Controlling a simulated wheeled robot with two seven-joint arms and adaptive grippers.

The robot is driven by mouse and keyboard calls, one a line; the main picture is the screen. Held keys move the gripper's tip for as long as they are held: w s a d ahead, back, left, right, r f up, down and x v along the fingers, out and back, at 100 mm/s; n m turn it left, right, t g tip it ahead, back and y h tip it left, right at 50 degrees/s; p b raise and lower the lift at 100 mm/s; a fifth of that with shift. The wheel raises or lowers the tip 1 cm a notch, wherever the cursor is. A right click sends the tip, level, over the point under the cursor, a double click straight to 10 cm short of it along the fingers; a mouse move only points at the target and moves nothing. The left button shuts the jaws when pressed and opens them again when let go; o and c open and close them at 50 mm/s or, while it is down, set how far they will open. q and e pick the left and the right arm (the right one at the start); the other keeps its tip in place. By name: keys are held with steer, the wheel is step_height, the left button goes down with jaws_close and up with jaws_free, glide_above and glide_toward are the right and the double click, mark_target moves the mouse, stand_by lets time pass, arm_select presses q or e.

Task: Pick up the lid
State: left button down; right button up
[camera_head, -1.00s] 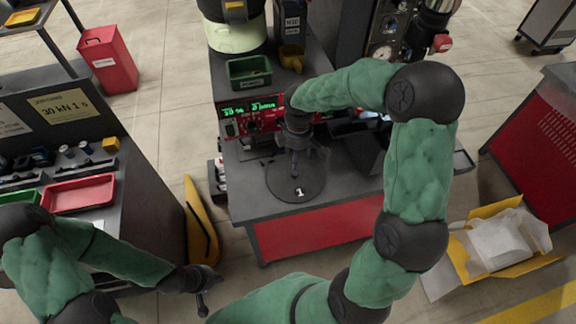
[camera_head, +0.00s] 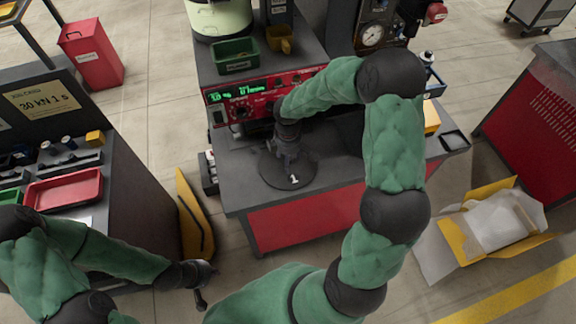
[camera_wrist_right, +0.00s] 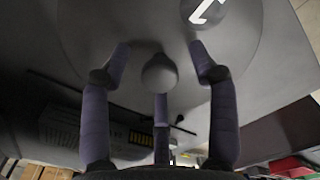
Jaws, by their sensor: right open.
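The lid (camera_head: 273,176) is a dark grey round disc marked with a white 1, lying on the grey top of the bench in the head view. In the right wrist view the lid (camera_wrist_right: 265,50) fills the upper part, with a round knob (camera_wrist_right: 159,74) in front of it. My right gripper (camera_head: 289,158) is over the lid; its wrist view shows spread fingers (camera_wrist_right: 159,55) around the knob, with gaps to it on both sides. My left gripper (camera_head: 202,286) hangs away from the lid at the lower left; its fingers are too small to read.
A red instrument panel (camera_head: 245,103) with green digits stands behind the lid. A green bin (camera_head: 236,58) and a yellow cup (camera_head: 279,40) are above it. A red tray (camera_head: 65,190) lies on the left bench. An open yellow box (camera_head: 490,230) is on the floor at right.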

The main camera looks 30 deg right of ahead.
steer(key=shift+f, duration=0.3)
steer(key=shift+r, duration=0.1)
jaws_close()
